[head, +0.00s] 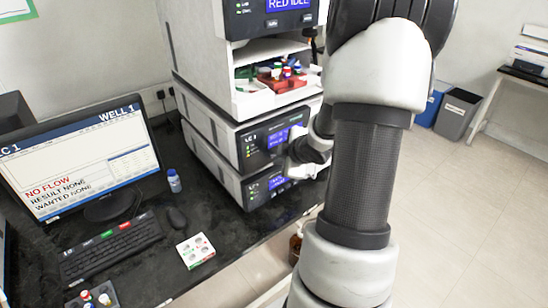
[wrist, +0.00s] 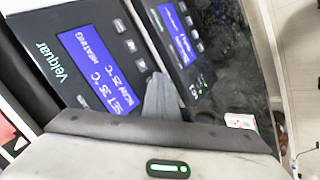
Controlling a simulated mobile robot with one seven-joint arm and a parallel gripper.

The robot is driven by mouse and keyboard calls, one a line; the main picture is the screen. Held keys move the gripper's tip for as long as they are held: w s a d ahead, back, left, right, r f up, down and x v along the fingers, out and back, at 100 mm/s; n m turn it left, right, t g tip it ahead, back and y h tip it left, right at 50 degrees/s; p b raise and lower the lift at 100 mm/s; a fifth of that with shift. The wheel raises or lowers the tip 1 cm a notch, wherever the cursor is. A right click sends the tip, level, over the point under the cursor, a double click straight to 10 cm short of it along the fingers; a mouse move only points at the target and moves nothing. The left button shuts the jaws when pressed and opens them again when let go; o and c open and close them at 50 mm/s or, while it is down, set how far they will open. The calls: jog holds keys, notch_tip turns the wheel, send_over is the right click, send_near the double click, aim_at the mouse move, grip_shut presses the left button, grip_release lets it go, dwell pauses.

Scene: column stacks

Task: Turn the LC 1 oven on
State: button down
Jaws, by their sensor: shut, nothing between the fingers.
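The LC 1 oven (head: 248,146) is the middle unit of the stack in the head view, with a dark front panel and a lit blue display. In the wrist view the near panel (wrist: 85,25), marked Velquar, has a blue display (wrist: 95,72) that appears to read SET 35 °C, NOW 25 °C, HEATING. Square buttons (wrist: 131,46) run beside the display. My gripper (wrist: 161,92) is shut and empty, its tips close to the lower end of this button row. Whether they touch the panel I cannot tell. In the head view my arm partly hides the front.
A similar oven (head: 262,190) sits directly below; its panel (wrist: 182,45) shows in the wrist view. Above is an open shelf (head: 262,100) with coloured-cap bottles. A monitor (head: 80,165), keyboard (head: 110,248) and small blue-capped bottle (head: 174,182) stand on the dark bench.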

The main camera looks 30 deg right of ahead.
jog(key=shift+s, duration=0.65)
jog(key=shift+s, duration=0.1)
jog(key=s, duration=0.4)
jog(key=shift+s+d+p, duration=0.25)
jog(key=shift+s+p, duration=0.15)
dwell(0.4)
